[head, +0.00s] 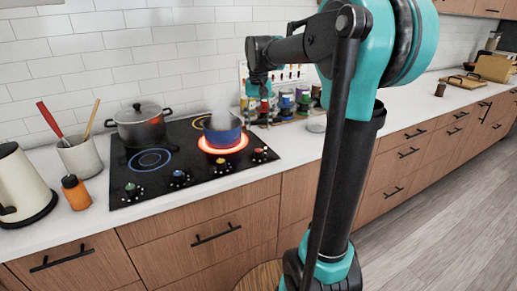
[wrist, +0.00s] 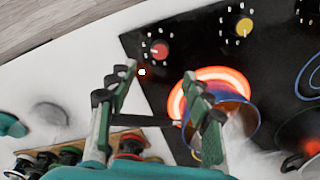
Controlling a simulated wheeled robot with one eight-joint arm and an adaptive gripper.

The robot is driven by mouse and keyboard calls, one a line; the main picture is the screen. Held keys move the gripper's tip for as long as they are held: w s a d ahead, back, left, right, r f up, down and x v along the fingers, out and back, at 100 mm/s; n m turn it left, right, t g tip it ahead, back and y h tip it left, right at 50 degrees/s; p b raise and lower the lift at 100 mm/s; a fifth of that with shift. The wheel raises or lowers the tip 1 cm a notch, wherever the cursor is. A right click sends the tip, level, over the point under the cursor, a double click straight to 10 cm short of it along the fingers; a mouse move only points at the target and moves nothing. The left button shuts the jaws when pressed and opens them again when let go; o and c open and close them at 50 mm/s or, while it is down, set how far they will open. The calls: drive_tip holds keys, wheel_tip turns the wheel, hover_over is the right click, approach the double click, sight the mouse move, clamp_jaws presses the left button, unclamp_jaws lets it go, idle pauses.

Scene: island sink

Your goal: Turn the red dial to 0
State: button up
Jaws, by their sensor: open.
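The red dial (head: 259,154) is at the front right corner of the black cooktop (head: 200,190). In the wrist view, the red dial (wrist: 160,51) has white markings around it and lies beyond the fingertips, with nothing touching it. My gripper (head: 260,88) hangs above the counter behind the right side of the cooktop. In the wrist view, its fingers (wrist: 155,82) are apart with nothing between them. The dial's exact setting is too small to read.
A blue pot (head: 222,131) steams on a glowing red burner (head: 238,143), close to my fingers in the wrist view. A rack of spice jars (head: 286,101) is right of the cooktop. A yellow dial (wrist: 243,27) neighbours the red one.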

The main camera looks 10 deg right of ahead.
sight(259, 150)
wheel_tip(259, 150, down, 11)
drive_tip(key=shift+r, duration=0.15)
drive_tip(key=shift+c, duration=0.2)
drive_tip(key=c, duration=1.1)
